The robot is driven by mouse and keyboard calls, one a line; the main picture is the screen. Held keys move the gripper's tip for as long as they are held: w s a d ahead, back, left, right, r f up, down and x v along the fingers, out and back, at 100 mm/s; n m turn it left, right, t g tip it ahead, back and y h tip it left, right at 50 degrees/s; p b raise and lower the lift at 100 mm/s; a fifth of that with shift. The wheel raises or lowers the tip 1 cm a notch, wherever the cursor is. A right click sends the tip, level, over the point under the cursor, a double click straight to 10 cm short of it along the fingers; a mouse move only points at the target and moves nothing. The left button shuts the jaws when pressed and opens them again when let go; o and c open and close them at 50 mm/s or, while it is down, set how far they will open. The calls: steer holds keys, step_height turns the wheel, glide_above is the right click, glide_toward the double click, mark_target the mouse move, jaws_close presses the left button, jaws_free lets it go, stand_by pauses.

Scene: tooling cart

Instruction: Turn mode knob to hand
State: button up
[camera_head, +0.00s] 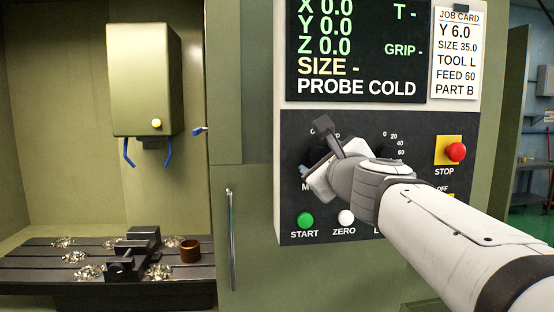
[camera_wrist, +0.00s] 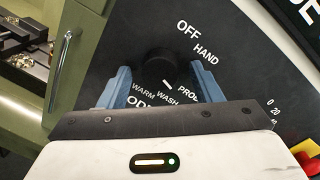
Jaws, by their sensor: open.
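The mode knob (camera_wrist: 158,64) is a dark round knob on the black panel in the wrist view. The labels OFF, HAND, PROBE, WASH and WARM stand around it. A short white mark shows at its lower edge, near WASH and PROBE; I cannot tell which it indicates. My gripper (camera_wrist: 162,76) is open, with one blue finger on each side of the knob. A gap shows on both sides, so it is not gripped. In the head view my gripper (camera_head: 310,170) is at the left of the control panel and hides the knob and most of its labels.
The panel also carries a green START button (camera_head: 305,220), a white ZERO button (camera_head: 346,217) and a red STOP button (camera_head: 456,152). The display (camera_head: 355,50) above reads PROBE COLD. A door handle (camera_head: 231,240) stands to the left, beside the machine bed (camera_head: 50,270).

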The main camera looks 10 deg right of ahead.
steer(key=shift+s, duration=0.15)
steer(key=shift+c, duration=0.3)
steer(key=c, duration=0.9)
steer(key=shift+c, duration=0.2)
steer(key=n, duration=0.3)
steer(key=shift+n, duration=0.4)
steer(key=n, duration=0.3)
steer(key=shift+r+n+g, duration=0.1)
steer(key=shift+n+g, duration=0.2)
steer(key=n+p, duration=0.1)
steer(key=n, duration=0.2)
steer(key=shift+n+h, duration=0.3)
steer(key=shift+n, duration=0.1)
steer(key=shift+n+p, duration=0.4)
steer(key=shift+n, duration=0.7)
